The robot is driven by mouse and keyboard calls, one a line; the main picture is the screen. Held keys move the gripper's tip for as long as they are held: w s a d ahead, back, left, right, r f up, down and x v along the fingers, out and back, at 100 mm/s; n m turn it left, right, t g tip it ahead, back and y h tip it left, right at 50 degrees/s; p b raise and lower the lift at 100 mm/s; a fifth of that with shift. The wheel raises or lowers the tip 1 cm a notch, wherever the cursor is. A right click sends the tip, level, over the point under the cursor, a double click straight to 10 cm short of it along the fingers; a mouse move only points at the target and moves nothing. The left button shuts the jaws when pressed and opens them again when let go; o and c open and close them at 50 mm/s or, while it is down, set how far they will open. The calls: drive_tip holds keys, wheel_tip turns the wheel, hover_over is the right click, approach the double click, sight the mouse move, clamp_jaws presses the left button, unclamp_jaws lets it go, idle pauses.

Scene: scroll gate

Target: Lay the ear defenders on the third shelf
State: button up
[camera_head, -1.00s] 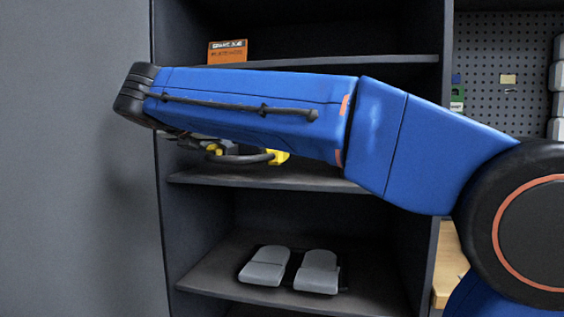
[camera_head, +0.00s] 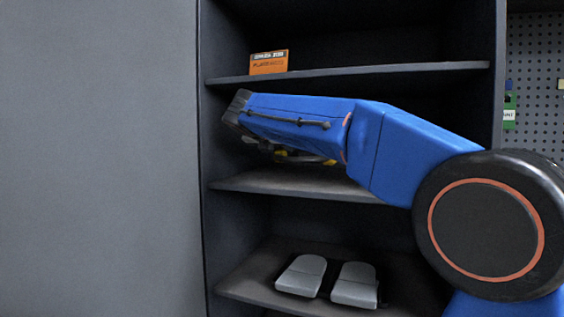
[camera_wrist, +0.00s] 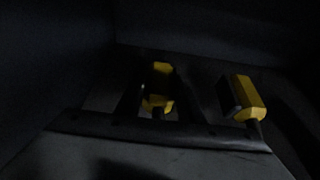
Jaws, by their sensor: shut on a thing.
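The ear defenders have yellow cups and a dark headband. In the head view the yellow cups (camera_head: 288,156) show under my arm, above the middle visible shelf (camera_head: 290,184); my arm hides most of the gripper. I cannot tell whether the ear defenders touch the shelf.
An orange sign (camera_head: 269,62) stands on the upper visible shelf (camera_head: 400,72), just above my arm. Two grey pads (camera_head: 354,285) lie on the lower shelf (camera_head: 245,283). A grey panel (camera_head: 100,160) flanks the cabinet at left, and a pegboard (camera_head: 535,120) is at right.

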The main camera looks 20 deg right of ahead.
drive_tip(key=shift+f, duration=1.75)
drive_tip(key=o, duration=1.3)
drive_tip(key=shift+f, duration=0.1)
drive_tip(key=v, duration=1.2)
drive_tip(key=shift+a, duration=0.1)
